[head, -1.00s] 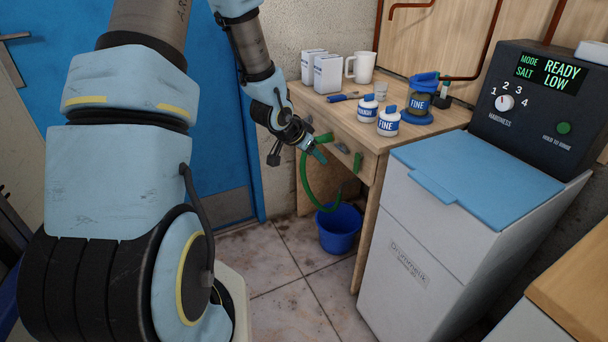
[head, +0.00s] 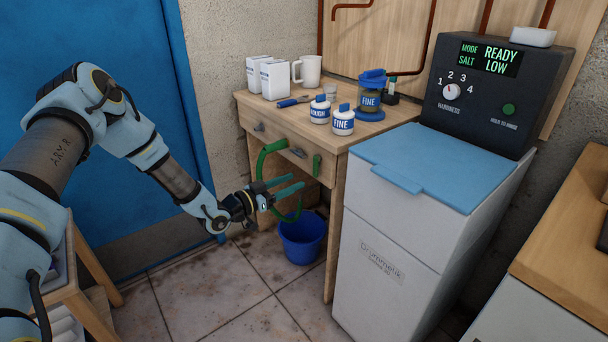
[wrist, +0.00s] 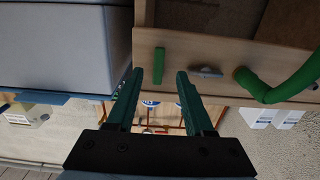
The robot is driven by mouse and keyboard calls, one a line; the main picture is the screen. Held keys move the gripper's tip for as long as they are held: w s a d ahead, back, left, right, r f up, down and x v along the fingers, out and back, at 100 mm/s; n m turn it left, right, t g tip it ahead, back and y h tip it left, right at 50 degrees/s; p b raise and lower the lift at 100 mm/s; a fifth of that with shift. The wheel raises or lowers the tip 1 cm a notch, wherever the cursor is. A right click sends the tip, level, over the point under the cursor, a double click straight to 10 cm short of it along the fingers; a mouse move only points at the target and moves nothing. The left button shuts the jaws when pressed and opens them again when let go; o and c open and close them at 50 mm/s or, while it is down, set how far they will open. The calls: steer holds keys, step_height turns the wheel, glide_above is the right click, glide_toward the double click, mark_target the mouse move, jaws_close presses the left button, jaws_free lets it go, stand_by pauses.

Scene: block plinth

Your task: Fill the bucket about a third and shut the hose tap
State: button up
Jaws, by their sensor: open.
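The blue bucket (head: 302,240) stands upright on the floor beside the wooden bench; I cannot see whether it holds water. The green hose (head: 268,157) curves out of the bench front and hangs down, its lower part partly behind my gripper; its thick bend also shows in the wrist view (wrist: 290,88). A green upright lever (head: 317,165) and a grey handle (head: 298,152) are on the bench front; which is the tap is unclear. They show in the wrist view as a green bar (wrist: 159,65) and grey handle (wrist: 207,71). My gripper (head: 297,183) is open and empty, in front of the bench, above the bucket.
White boxes (head: 275,80), a mug (head: 308,70), labelled bottles (head: 343,121) and a blue-lidded jar (head: 370,95) stand on the bench top. A white cabinet (head: 390,265) with a blue lid is right of the bucket. The tiled floor (head: 215,295) before the bucket is clear.

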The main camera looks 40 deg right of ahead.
mark_target(314, 173)
steer(key=d, duration=0.7)
steer(key=shift+s+p, duration=0.25)
steer(key=shift+p, duration=0.1)
jaws_close()
